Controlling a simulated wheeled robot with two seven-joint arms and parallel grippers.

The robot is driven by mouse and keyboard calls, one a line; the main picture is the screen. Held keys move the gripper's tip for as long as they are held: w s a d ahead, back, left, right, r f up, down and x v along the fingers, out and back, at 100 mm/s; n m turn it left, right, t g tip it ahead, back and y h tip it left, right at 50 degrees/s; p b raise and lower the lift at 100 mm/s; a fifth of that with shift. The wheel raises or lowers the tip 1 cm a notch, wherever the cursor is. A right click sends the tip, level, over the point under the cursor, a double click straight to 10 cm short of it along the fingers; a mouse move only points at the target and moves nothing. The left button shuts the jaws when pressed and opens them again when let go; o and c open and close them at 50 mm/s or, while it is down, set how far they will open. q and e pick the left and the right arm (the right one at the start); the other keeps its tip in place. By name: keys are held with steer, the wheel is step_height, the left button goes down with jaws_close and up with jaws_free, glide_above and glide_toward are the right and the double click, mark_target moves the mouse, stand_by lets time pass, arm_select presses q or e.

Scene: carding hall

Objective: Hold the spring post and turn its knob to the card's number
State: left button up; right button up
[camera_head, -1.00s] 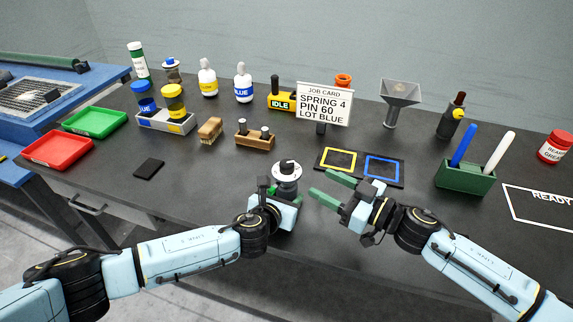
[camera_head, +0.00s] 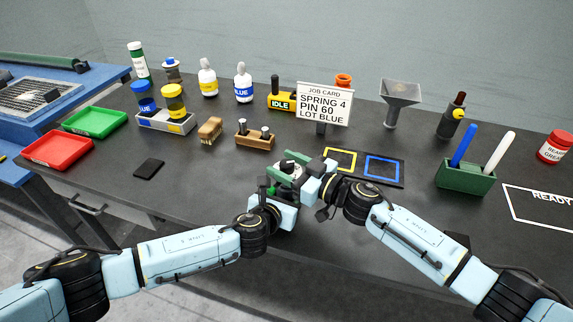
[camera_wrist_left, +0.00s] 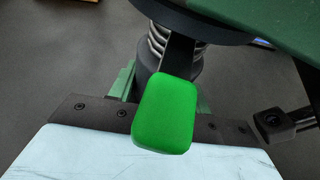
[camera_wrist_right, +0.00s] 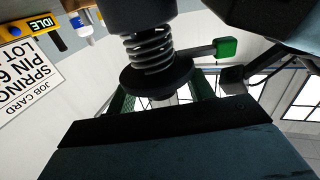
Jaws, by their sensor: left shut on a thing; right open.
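The spring post (camera_head: 289,169) stands near the table's front, largely hidden by my grippers. Its coil spring shows in the left wrist view (camera_wrist_left: 156,45) and the right wrist view (camera_wrist_right: 150,50). A lever with a bright green end (camera_wrist_left: 165,115) sticks out from it. My left gripper (camera_head: 272,189) is shut on the post low down. My right gripper (camera_head: 284,164) is open, its green fingers on either side of the post's knob (camera_wrist_right: 157,76); contact cannot be told. No scale on the knob is readable. The job card (camera_head: 323,105) reads SPRING 4, PIN 60, LOT BLUE.
A mat with yellow and blue squares (camera_head: 362,176) lies right of the post.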

steer(key=c, duration=1)
steer(key=shift+o, duration=0.2)
steer(key=shift+n+g, duration=0.3)
steer(key=shift+g, duration=0.1)
steer(key=shift+w+n+g+y, duration=0.1)
steer(key=shift+n+g+y, duration=0.8)
steer(key=shift+g, duration=0.3)
steer(key=shift+f+n+g+y, duration=0.1)
steer(key=shift+n+g+y, duration=0.3)
steer(key=shift+n+g, duration=0.75)
steer(key=shift+n+g+y, duration=0.4)
steer(key=shift+n+g, duration=0.25)
steer(key=shift+g, duration=1.3)
steer(key=o, duration=1)
steer(key=shift+c, duration=0.2)
